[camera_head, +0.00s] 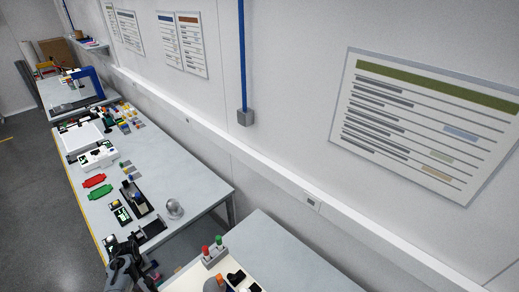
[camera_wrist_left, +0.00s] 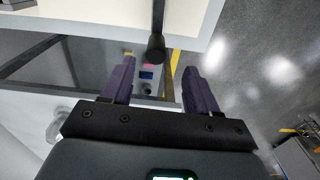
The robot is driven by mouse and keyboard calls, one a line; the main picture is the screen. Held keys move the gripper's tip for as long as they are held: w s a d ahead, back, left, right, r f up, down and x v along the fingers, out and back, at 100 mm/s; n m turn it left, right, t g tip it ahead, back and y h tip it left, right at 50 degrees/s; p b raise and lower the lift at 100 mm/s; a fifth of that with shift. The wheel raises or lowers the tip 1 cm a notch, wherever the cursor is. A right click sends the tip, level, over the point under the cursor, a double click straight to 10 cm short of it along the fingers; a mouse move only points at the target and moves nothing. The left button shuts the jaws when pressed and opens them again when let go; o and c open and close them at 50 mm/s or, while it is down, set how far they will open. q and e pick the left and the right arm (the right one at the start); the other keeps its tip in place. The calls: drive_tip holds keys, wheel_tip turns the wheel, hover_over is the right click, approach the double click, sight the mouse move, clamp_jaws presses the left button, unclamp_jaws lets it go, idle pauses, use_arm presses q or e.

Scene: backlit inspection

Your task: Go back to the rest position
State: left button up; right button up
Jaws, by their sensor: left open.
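My left gripper (camera_head: 122,246) shows at the bottom left of the head view, beside the near end of the long workbench (camera_head: 205,190). In the left wrist view my left gripper (camera_wrist_left: 159,66) has its two dark purple fingers spread apart, with nothing held between them. A dark rod with a round end (camera_wrist_left: 156,47) shows beyond the fingers, and I cannot tell what it is. My right gripper is in neither view.
The workbench carries a red part (camera_head: 94,181), a green part (camera_head: 100,192), a black tray (camera_head: 137,198), a clear dome (camera_head: 174,207) and a white lightbox (camera_head: 84,137). A nearer table holds red and green knobs (camera_head: 211,246). Open grey floor (camera_head: 40,215) lies left.

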use_arm(q)
drive_tip(key=s+d+r+m+t, duration=0.1)
drive_tip(key=s+d+r+m, duration=0.5)
drive_tip(key=s+d, duration=0.6)
drive_tip(key=s+d+r+m+t, duration=0.2)
drive_tip(key=s+d+r+m, duration=0.3)
drive_tip(key=s+d+r, duration=0.5)
drive_tip(key=s+d, duration=0.3)
drive_tip(key=s, duration=0.2)
drive_tip(key=shift+r+m+t, duration=0.3)
drive_tip(key=shift+m, duration=0.1)
